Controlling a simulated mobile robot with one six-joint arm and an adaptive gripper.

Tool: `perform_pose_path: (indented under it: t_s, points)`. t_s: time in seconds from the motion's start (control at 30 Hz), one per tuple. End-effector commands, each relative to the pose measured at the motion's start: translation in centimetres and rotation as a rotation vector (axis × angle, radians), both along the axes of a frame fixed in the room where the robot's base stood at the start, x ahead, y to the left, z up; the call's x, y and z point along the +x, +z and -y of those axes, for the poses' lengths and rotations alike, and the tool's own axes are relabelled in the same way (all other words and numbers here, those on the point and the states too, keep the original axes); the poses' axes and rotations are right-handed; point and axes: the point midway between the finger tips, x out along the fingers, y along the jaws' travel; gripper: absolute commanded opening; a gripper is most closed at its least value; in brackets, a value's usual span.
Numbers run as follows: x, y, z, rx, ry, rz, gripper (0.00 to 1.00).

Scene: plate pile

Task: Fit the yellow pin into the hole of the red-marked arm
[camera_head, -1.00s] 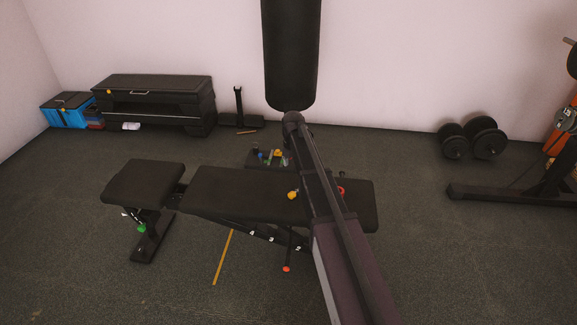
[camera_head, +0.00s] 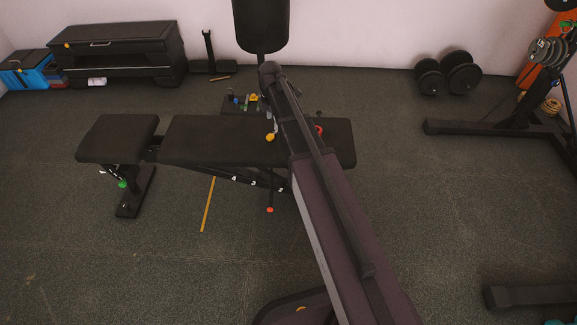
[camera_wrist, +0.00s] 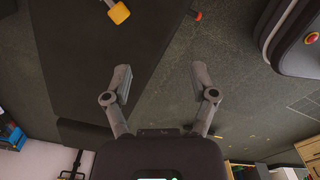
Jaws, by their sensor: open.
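A yellow pin-like piece with a pale stem (camera_wrist: 119,12) lies on the black bench pad at the top of the wrist view. A yellow piece (camera_head: 270,137) also shows on the bench in the head view, beside my arm. A red ring-shaped mark (camera_head: 319,129) is near the bench's right end; my arm partly hides that area, and I cannot make out an arm or hole there. A red piece (camera_wrist: 197,16) shows beyond the pad edge in the wrist view. My gripper (camera_wrist: 162,78) is open and empty, apart from the yellow piece.
The black bench (camera_head: 205,140) stands mid-floor, with an orange-red knob (camera_head: 270,210) below it. Dumbbells (camera_head: 448,73) and a weight rack (camera_head: 515,128) are at right. The front-left floor is clear.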

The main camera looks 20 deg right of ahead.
Motion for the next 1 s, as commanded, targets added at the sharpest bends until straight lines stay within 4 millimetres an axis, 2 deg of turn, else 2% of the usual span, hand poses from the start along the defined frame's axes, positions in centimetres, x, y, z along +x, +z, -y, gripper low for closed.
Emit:
perform_pose_path:
  t_s: [0.03,0.1,1.0]
  points:
    - [-1.6,0.0,-0.1,0.0,-0.068,0.0,0.74]
    - [-2.9,0.0,-0.1,0.0,-0.176,0.0,0.74]
    - [-20.0,0.0,-0.5,0.0,-1.524,0.0,0.74]
